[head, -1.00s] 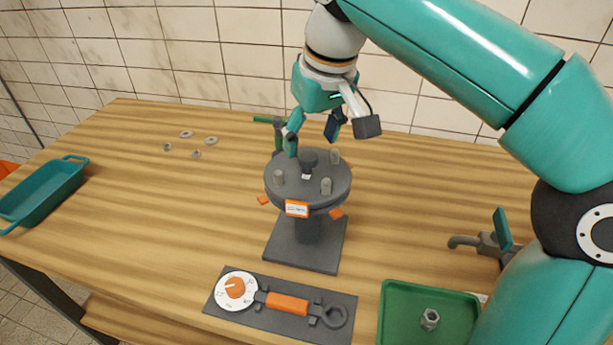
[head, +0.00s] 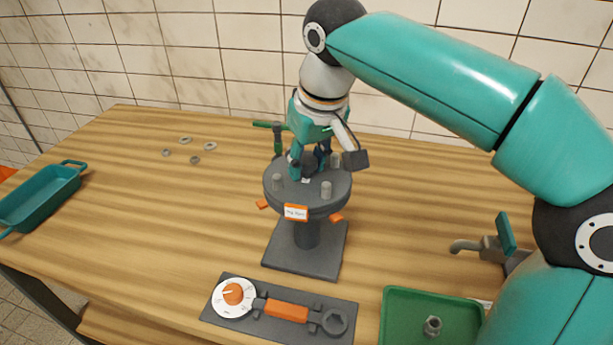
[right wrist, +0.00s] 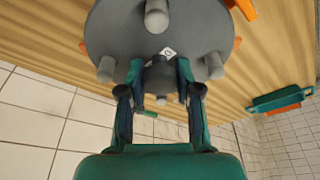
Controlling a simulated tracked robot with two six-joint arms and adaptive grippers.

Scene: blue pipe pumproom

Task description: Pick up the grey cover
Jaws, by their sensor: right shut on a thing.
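The grey cover (head: 308,197) is a round dark disc lying on top of a grey pedestal (head: 306,235). Several light grey studs stand up around its rim, and a dark knob (right wrist: 160,76) rises from its middle. My right gripper (head: 310,166) points down over the cover, with its fingers shut on the knob. In the right wrist view my two fingers (right wrist: 158,88) stand on either side of the knob, and the cover (right wrist: 120,45) spreads out beyond them. The far side of the knob is partly hidden by the fingers in the head view. My left gripper is not in view.
A torque wrench (head: 286,308) lies on a dark mat at the front. A green tray (head: 400,315) holding a nut (head: 432,326) is front right. A tap-like valve (head: 490,245) stands at right. Several rings (head: 195,160) lie back left. A teal bin (head: 40,197) stands far left.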

